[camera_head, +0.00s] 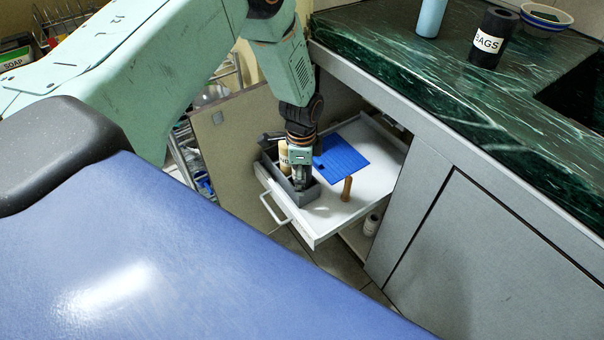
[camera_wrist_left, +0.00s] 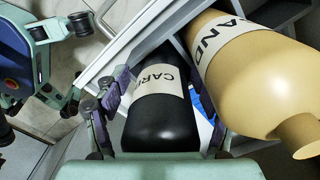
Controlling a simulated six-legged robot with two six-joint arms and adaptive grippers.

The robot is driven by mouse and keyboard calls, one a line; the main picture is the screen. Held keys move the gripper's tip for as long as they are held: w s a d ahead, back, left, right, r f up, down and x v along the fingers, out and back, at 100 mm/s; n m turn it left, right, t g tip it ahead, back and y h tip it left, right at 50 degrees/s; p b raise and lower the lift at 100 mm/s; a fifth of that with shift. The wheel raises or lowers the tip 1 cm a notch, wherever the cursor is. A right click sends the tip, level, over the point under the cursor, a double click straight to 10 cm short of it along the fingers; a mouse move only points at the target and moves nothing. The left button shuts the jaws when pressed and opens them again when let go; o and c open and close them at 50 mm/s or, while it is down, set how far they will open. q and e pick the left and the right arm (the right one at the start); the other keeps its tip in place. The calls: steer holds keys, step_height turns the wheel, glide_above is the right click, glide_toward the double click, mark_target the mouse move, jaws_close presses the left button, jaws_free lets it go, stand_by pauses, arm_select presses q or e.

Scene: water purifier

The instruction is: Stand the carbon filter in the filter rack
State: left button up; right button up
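The carbon filter (camera_wrist_left: 160,105) is a black bottle with a white label, upright between the fingers of my left gripper (camera_wrist_left: 163,85). The purple pads lie along both its sides and appear closed on it near the tips. In the head view my left gripper (camera_head: 300,180) points down into the grey filter rack (camera_head: 309,194). The rack stands on the pulled-out white drawer. The tan sand filter (camera_head: 284,157) stands in the rack beside it and is large in the wrist view (camera_wrist_left: 255,75). The carbon filter's base is hidden. My right gripper is not in view.
A blue mat (camera_head: 341,158) lies on the white drawer (camera_head: 374,150), with a small brown wooden peg (camera_head: 346,189) near its front. The green marble counter (camera_head: 420,60) overhangs the drawer at right. An open cabinet door (camera_head: 232,150) stands at left.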

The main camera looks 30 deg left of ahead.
arm_select(q)
step_height(320, 180, up, 12)
steer(key=p, duration=0.4)
steer(key=shift+w+f, duration=0.15)
steer(key=shift+f, duration=0.1)
steer(key=shift+r+p, duration=0.3)
steer(key=shift+r, duration=0.4)
steer(key=shift+f, duration=0.1)
